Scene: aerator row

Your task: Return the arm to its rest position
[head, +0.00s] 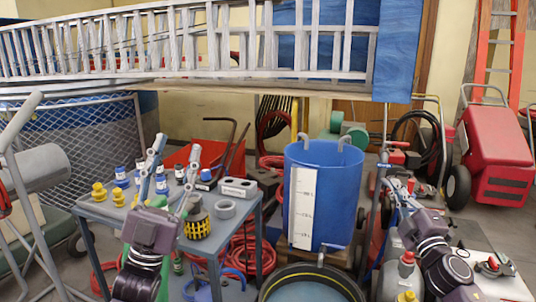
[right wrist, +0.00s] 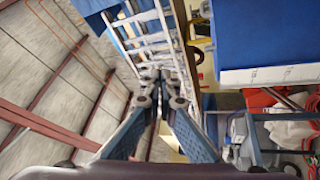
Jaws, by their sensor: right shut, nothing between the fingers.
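My left gripper (head: 178,145) is in the head view at left, in front of the grey work table, with its two fingers spread apart and nothing seen between them. My right gripper (head: 388,178) is in the head view at right of the blue tank, pointing up and away from me. In the right wrist view the fingertips of this gripper (right wrist: 162,82) come together with nothing between them.
A blue tank (head: 345,200) with a white scale stands at centre, behind a round dark tub (head: 345,280). A red wheeled machine (head: 495,150) stands at right. A ladder (head: 170,45) lies across the back.

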